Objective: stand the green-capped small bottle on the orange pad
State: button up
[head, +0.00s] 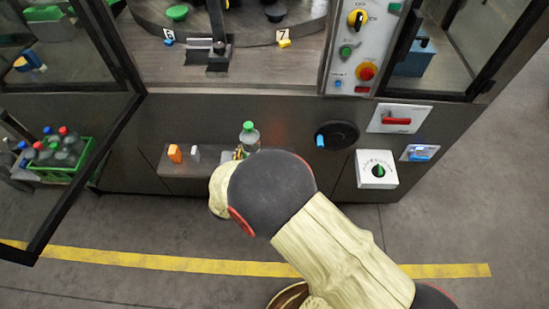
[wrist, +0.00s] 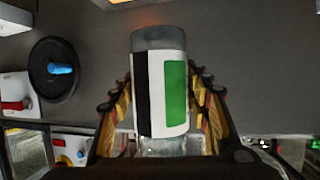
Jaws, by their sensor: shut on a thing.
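The small bottle (head: 249,138) has a green cap and a clear body, and stands upright in the head view above a low grey ledge. In the wrist view the bottle (wrist: 160,90) has a white label with black and green blocks; its cap is out of sight. My gripper (head: 240,153) is shut on the bottle, with a ribbed finger on each side in the wrist view (wrist: 160,100). My wrist hides the bottle's base in the head view. An orange patch (wrist: 125,2) shows at the wrist view's top edge; I cannot tell whether it is the pad.
A small orange block (head: 175,153) and a white one (head: 195,154) sit on the ledge (head: 185,170), left of the bottle. A black dial (head: 337,135) and a white switch box (head: 377,169) stick out at right. A green crate (head: 85,160) of bottles stands far left, beyond an open door.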

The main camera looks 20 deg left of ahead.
jog(key=shift+w+d+f+b, duration=0.7)
jog(key=shift+w+d+f, duration=0.2)
jog(key=shift+w+f, duration=0.6)
jog(key=shift+w+d+f+b, duration=0.75)
jog(key=shift+w+d+f, duration=0.2)
jog(key=shift+w+f, duration=0.45)
jog(key=shift+w+d+f+b, duration=0.8)
jog(key=shift+w+f, duration=0.45)
jog(key=shift+w, duration=0.45)
jog(key=shift+w+d+f+b, duration=0.15)
jog(key=shift+f+b, duration=0.35)
jog(key=shift+f, duration=1.1)
jog(key=shift+f, duration=0.2)
jog(key=o, duration=1.7)
jog(key=shift+c, duration=0.2)
